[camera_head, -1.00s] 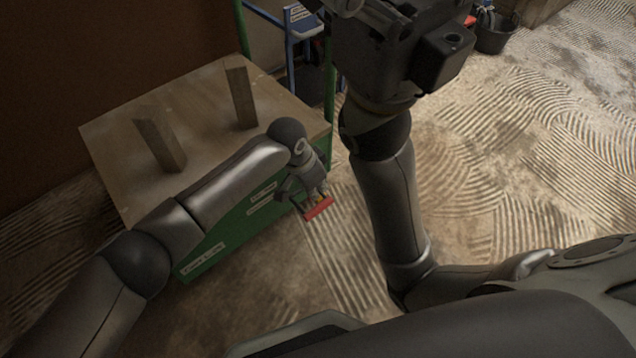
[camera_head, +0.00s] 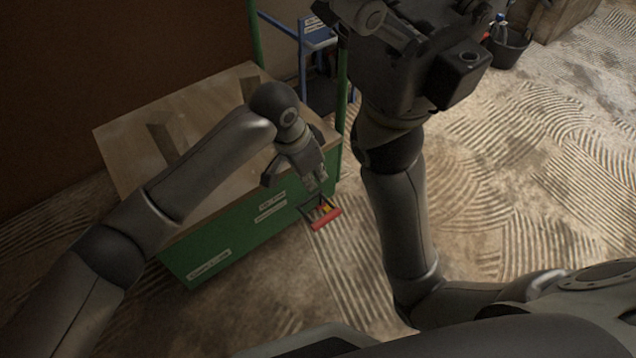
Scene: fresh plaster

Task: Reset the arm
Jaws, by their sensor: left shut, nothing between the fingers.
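My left gripper (camera_head: 316,184) hangs at the near right corner of a green box with a plywood top (camera_head: 120,136). Its fingers point down and are shut, with nothing between them. A small red-handled thing on a dark frame (camera_head: 326,219) shows just below the fingertips, apart from them, beside the box's green side. My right arm rises through the middle of the picture. My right gripper (camera_head: 362,16) is at the top edge, partly cut off, and I cannot tell whether its fingers are open or shut.
A blue frame (camera_head: 300,52) and green post stand behind. A dark bucket (camera_head: 508,50) is at the back right. The ridged floor on the right is clear.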

